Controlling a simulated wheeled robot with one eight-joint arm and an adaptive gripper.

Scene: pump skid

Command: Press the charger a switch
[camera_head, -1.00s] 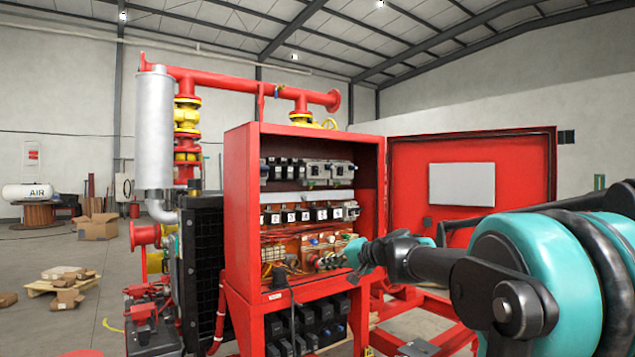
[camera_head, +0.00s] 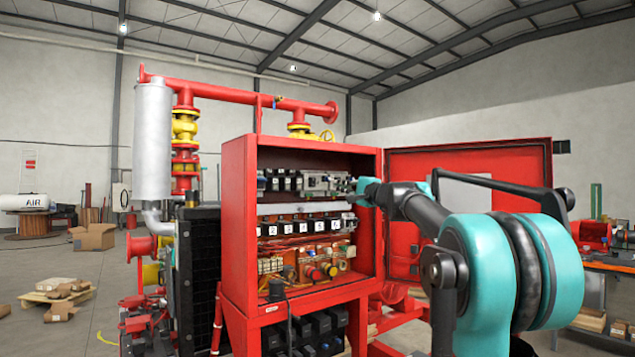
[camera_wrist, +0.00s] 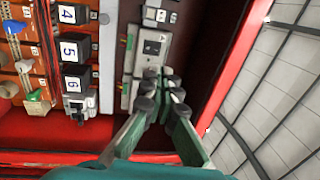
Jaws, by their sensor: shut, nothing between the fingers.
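The open red cabinet (camera_head: 236,213) holds rows of electrical parts. A grey module with a small label (camera_wrist: 151,47) shows in the wrist view at the end of the upper row, directly ahead of my fingertips. I cannot tell from its label whether it is the charger A switch. My gripper (camera_wrist: 162,82) is shut and empty, with its fingertips over the module's lower part. I cannot tell whether they touch it. In the head view my gripper (camera_head: 357,190) reaches the right end of the upper row and hides what lies behind it.
Numbered black modules (camera_wrist: 75,50) form the middle row, with coloured plugs (camera_wrist: 36,97) below. The cabinet's right side wall (camera_wrist: 232,62) is close to my gripper. The open red door (camera_head: 405,235) stands behind my arm.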

